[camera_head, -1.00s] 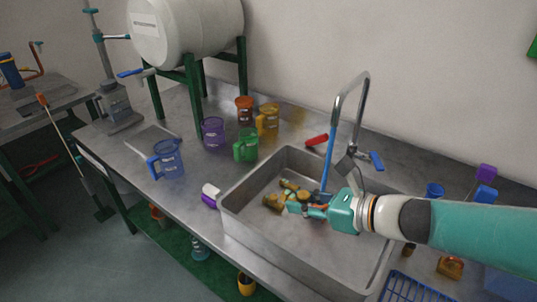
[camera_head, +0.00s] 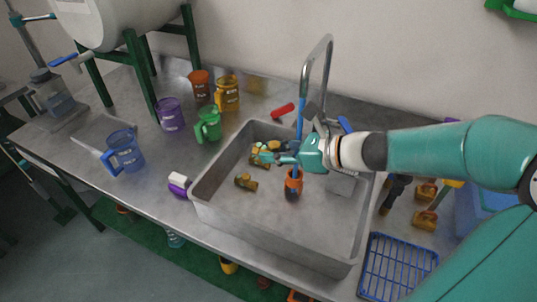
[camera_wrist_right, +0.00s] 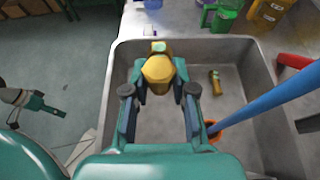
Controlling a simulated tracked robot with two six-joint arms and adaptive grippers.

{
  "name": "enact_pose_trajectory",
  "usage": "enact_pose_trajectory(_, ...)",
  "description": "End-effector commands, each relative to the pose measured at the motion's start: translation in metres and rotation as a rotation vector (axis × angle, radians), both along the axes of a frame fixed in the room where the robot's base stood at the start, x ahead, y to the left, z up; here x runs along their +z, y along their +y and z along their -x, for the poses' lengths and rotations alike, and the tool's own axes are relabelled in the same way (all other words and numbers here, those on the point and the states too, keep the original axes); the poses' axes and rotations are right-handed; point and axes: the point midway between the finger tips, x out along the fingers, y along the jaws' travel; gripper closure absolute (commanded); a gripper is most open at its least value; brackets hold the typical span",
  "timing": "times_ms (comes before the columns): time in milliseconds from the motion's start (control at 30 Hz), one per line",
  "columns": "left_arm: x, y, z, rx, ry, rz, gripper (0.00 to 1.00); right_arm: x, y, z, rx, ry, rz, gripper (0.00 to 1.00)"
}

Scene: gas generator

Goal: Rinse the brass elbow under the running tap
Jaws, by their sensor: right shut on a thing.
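The brass elbow (camera_wrist_right: 158,72) is between the fingertips of my right gripper (camera_wrist_right: 158,95), which is shut on it. In the head view my right gripper (camera_head: 268,157) is over the sink (camera_head: 235,228), and the brass elbow (camera_head: 258,149) shows partly behind its fingers. The tap (camera_head: 318,62) stands at the sink's back edge. Its blue stream (camera_head: 299,127) runs down to the right of the elbow, apart from it; it also shows in the wrist view (camera_wrist_right: 268,99).
Another brass piece (camera_head: 246,182) lies in the sink. An orange-rimmed thing (camera_head: 293,186) is in the sink at the foot of the stream. Several mugs, such as a green one (camera_head: 209,124), stand left of the sink. A blue rack (camera_head: 397,268) lies to the right.

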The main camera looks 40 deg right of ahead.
Motion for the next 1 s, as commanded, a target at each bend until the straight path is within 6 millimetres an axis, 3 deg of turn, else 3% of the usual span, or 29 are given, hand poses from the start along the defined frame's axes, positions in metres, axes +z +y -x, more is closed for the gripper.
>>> enact_pose_trajectory(700, 0.007, 0.0, 0.0, 0.0, -0.001, 0.0, 0.5, -0.014, -0.068, -0.021, 0.001, 0.0, 0.0, 1.0)
enact_pose_trajectory(1000, 0.01, 0.0, 0.0, 0.0, 0.0, 0.0, 0.5, -0.017, -0.086, -0.026, 0.002, -0.001, 0.0, 1.0)
